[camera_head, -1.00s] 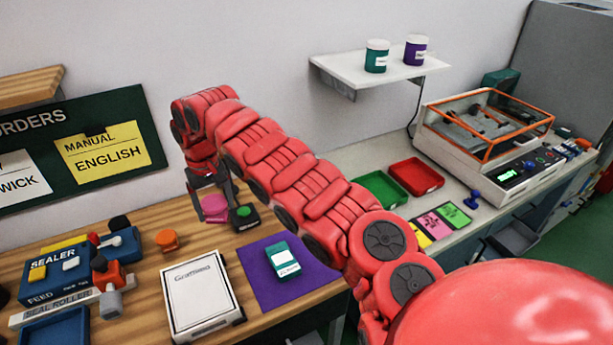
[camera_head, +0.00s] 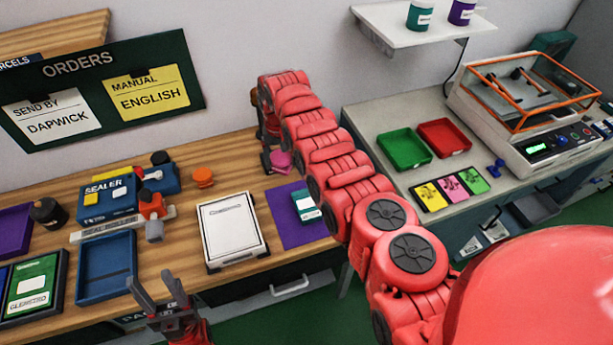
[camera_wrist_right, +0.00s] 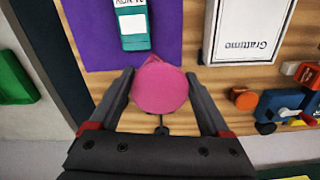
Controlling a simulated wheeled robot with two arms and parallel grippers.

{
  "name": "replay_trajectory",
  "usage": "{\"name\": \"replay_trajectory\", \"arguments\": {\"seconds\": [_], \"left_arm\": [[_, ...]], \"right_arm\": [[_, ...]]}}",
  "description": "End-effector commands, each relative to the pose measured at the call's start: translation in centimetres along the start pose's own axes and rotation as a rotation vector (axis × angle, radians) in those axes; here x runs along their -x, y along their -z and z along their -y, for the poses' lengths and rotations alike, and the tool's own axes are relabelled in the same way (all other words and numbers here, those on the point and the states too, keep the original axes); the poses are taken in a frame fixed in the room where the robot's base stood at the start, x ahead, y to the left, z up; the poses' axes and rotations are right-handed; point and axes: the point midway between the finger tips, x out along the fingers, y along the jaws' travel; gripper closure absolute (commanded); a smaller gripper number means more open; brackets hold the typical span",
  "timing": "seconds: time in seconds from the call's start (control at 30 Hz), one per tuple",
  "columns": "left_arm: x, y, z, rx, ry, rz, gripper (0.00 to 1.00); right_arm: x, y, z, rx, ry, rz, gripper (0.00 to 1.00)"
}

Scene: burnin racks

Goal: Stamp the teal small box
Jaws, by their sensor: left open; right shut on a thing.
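The teal small box (camera_head: 307,206) with a white label lies on the purple mat (camera_head: 286,232), partly behind my right arm. In the wrist view the teal box (camera_wrist_right: 135,43) is just ahead of the fingers, on the purple mat (camera_wrist_right: 88,40). My right gripper (camera_wrist_right: 160,78) is shut on a round pink thing (camera_wrist_right: 160,90), which hides what is under it. In the head view the pink thing (camera_head: 281,161) is at the mat's back edge, and my right gripper (camera_head: 268,160) is mostly hidden. My left gripper (camera_head: 157,285) is open and empty, in front of the table.
A white Grattimo box (camera_head: 230,228) lies left of the mat. An orange round thing (camera_head: 203,177), the sealer (camera_head: 107,200) and a blue tray (camera_head: 105,265) are further left. Green (camera_head: 403,149) and red (camera_head: 444,138) trays stand on the right counter.

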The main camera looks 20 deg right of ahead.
Motion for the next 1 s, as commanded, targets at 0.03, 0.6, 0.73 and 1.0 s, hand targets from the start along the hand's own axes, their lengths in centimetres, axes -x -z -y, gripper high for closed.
{"name": "replay_trajectory", "arguments": {"seconds": [0.03,0.6,0.73,1.0], "left_arm": [[-0.7,0.1,0.0,0.0,0.0,-0.001,0.5],[-5.8,1.0,0.3,0.0,0.0,0.0,0.5],[-5.4,0.9,0.3,0.0,0.0,0.0,0.5],[-4.0,0.7,0.2,0.0,0.0,-0.001,0.5]], "right_arm": [[-0.3,-0.3,-0.1,-0.004,-0.001,0.004,0.55],[-5.9,-4.3,-6.3,-0.042,-0.004,0.001,0.55],[-6.6,-4.4,-6.4,-0.041,-0.001,0.001,0.55],[-9.1,-4.4,-6.4,-0.041,-0.001,0.001,0.55]]}}
